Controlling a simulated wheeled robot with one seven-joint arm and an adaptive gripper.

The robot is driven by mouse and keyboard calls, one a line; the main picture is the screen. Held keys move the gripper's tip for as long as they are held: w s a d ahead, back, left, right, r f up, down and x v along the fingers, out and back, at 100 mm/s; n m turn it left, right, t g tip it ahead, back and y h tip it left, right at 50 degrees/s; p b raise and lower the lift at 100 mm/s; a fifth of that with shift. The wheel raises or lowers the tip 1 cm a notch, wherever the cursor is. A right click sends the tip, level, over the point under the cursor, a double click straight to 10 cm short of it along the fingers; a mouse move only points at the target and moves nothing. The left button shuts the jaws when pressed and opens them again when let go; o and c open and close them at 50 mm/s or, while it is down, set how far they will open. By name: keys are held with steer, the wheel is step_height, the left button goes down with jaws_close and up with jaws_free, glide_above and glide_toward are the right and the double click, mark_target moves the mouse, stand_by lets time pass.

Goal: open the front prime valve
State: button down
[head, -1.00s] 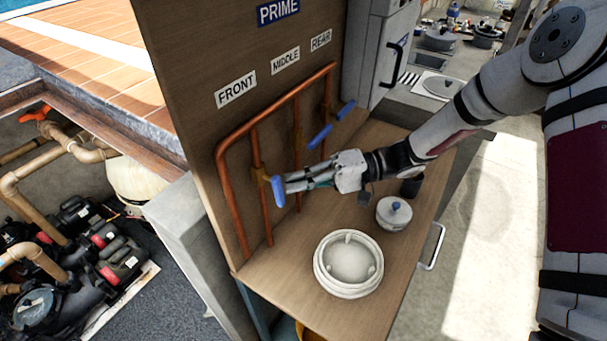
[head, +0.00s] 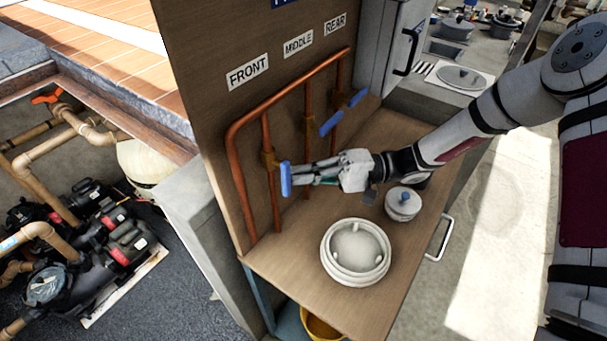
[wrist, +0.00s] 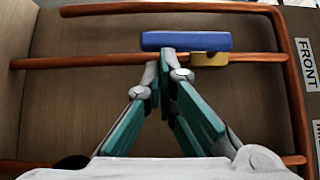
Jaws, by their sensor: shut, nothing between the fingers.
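The front prime valve has a blue lever handle (head: 286,179) on the left copper riser, below the FRONT label (head: 248,71). The handle stands about upright, in line with its pipe. In the wrist view the blue handle (wrist: 186,40) lies parallel to the pipe, with its brass-coloured body (wrist: 210,59) beside it. My gripper (head: 296,178) is shut and empty, its fingertips right at the handle. In the wrist view the closed fingertips (wrist: 167,56) are at the handle's near edge; I cannot tell whether they touch it.
The middle valve handle (head: 331,124) and rear valve handle (head: 358,97) slant across their pipes. A round white lid (head: 356,252) and a small white pot with a blue knob (head: 402,204) sit on the wooden shelf (head: 290,262) below my arm. A grey cabinet (head: 385,50) stands behind.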

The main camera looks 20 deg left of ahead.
steer(key=v, duration=1.2)
steer(key=s+d+r+m+t+h, duration=0.2)
steer(key=s+d+r+t+h, duration=0.4)
steer(key=s+d+r+h, duration=0.2)
steer(key=s+d+r+m+t+h, duration=0.2)
steer(key=s+d+r+t+h, duration=0.4)
steer(key=s+d, duration=0.7)
step_height(320, 180, up, 4)
steer(key=shift+s+f+m+h, duration=0.1)
steer(key=shift+s+m+h, duration=0.3)
steer(key=shift+h, duration=0.8)
